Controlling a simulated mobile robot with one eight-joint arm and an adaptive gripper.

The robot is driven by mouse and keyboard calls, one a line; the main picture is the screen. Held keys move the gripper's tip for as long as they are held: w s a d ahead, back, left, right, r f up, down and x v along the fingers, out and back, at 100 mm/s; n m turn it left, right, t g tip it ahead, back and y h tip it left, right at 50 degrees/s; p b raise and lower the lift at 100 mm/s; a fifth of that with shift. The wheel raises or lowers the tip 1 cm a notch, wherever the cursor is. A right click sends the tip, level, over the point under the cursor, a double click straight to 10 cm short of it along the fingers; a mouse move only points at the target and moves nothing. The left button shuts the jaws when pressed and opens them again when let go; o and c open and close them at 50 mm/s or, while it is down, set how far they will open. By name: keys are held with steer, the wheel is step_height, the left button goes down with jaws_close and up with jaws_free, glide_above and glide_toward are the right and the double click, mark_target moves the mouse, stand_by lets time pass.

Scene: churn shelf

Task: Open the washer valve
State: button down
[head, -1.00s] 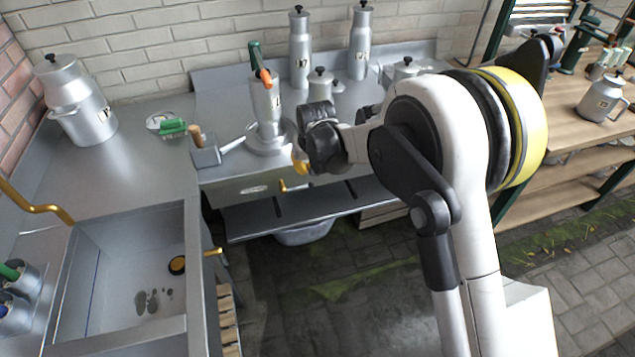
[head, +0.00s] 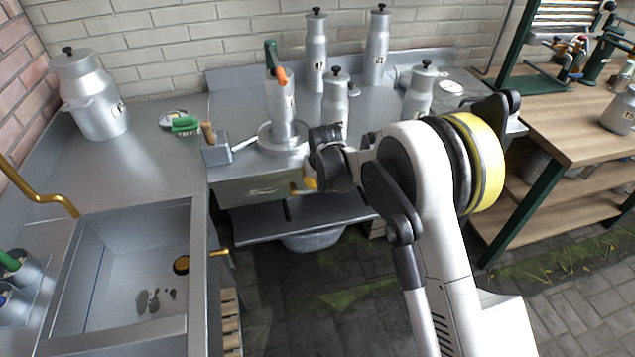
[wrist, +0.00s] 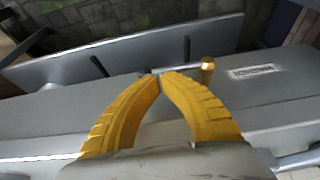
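The washer (head: 250,188) is a grey metal counter unit with a label plate on its front panel. Its brass valve (head: 296,190) sticks out of that panel, right of the label, and also shows in the wrist view (wrist: 207,68) as a short brass knob beside the label plate. My gripper (wrist: 160,77) has yellow ribbed fingers whose tips meet, with nothing seen between them. In the wrist view the tips are just left of the knob, seemingly apart from it. In the head view, my gripper's yellow fingers (head: 311,184) overlap the valve's right end, so contact cannot be told.
A sink (head: 130,270) with its own brass handle (head: 219,253) is at the left. Metal churns (head: 376,48) and a green-handled brush (head: 185,123) stand or lie on the counter. A wooden shelf (head: 570,130) is at the right.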

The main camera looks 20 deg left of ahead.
steer(key=shift+w+d+f, duration=0.1)
steer(key=shift+w+f, duration=0.05)
steer(key=shift+f, duration=0.65)
stand_by(0.7)
steer(key=shift+f+b, duration=0.3)
steer(key=shift+b, duration=0.05)
steer(key=shift+f+b, duration=0.4)
steer(key=shift+f, duration=0.6)
